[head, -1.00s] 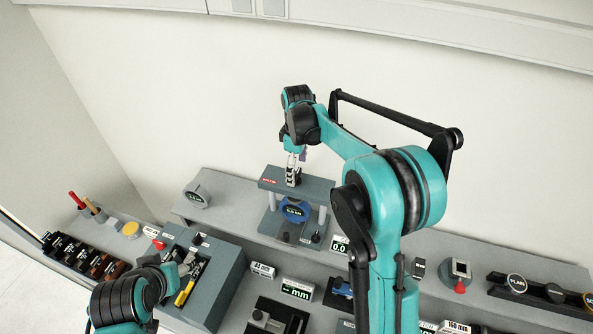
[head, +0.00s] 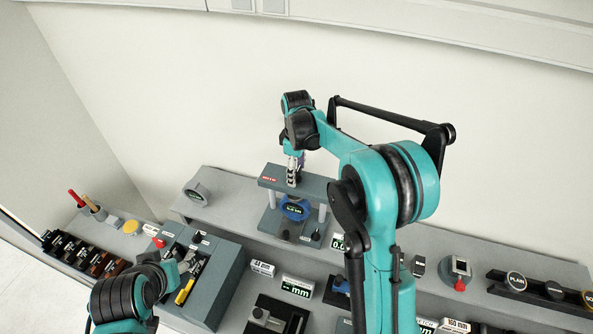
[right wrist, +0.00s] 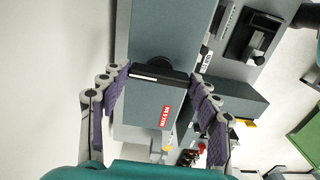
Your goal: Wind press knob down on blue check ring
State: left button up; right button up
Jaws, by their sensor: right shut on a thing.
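The press (head: 268,183) stands at the back of the bench, with a grey crosshead on two light posts. The blue check ring (head: 296,203) sits upright under the crosshead and has a dark display on its face. My right gripper (head: 292,180) points down at the crosshead top. In the right wrist view, the dark press knob (right wrist: 158,73) with its crossbar lies between my right fingers (right wrist: 160,80), which are shut on its ends. The ring is hidden there. My left gripper (head: 188,266) is at lower left, by a grey tool box; its fingers are unclear.
A grey box with tools (head: 226,277) stands left of the press. A small readout (head: 338,242) is right of the press base. A round grey gauge (head: 197,194) stands at the back left. A black rack with round discs (head: 540,290) is at far right.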

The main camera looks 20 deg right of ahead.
jog(key=m+b, duration=0.2)
jog(key=m, duration=0.2)
jog(key=shift+m, duration=0.4)
jog(key=m+b, duration=0.1)
jog(key=m, duration=0.2)
jog(key=shift+b, duration=0.35)
jog(key=shift+m+b, duration=0.35)
jog(key=shift+m, duration=1.05)
jog(key=shift+r, duration=0.1)
jog(key=o, duration=1.2)
jog(key=shift+c, duration=0.2)
